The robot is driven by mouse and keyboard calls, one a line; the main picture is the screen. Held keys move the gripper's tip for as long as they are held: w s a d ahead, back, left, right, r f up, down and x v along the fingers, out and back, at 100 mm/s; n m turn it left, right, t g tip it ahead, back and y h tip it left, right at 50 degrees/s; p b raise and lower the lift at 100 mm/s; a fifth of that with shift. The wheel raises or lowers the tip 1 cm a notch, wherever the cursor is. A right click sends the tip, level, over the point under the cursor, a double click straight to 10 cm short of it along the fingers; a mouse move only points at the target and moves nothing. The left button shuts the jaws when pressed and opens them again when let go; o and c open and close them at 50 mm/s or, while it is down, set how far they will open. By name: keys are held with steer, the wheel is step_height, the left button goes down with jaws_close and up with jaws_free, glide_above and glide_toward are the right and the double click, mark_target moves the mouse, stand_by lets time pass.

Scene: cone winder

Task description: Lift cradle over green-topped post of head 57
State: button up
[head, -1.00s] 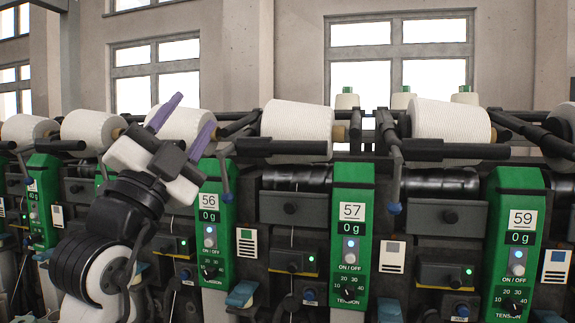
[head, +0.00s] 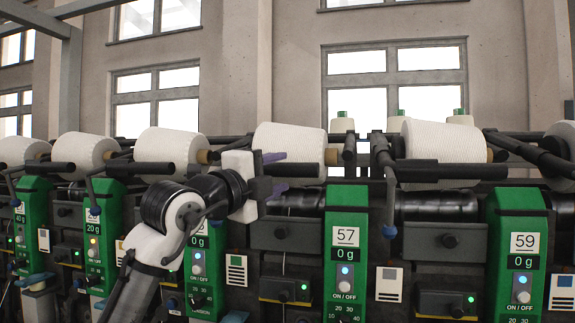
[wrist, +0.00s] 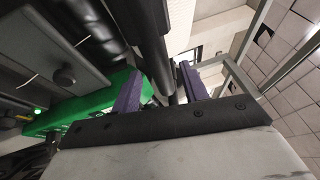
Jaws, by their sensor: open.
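The green-topped post of head 57 (head: 345,250) stands right of centre in the head view, its display reading 0 g. A cradle with a dark horizontal bar (head: 312,171) lies in front of the white cone (head: 290,145), up and left of that post. My gripper (head: 277,173) is open, its purple fingers one above the other, pointing right at the bar's left part. In the wrist view, a dark bar (wrist: 153,45) shows between the purple fingers (wrist: 158,88); I cannot tell whether it lies within their reach. A green housing (wrist: 85,112) shows at left there.
Another cradle lever with a blue knob (head: 389,231) hangs just right of post 57. Post 59 (head: 515,250) and a further white cone (head: 443,142) stand to the right. Post 56 is partly hidden behind my arm. More cones and green posts line the left.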

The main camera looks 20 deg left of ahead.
mark_target(283, 171)
steer(key=shift+p+x, duration=0.3)
steer(key=shift+x, duration=1.6)
jaws_close()
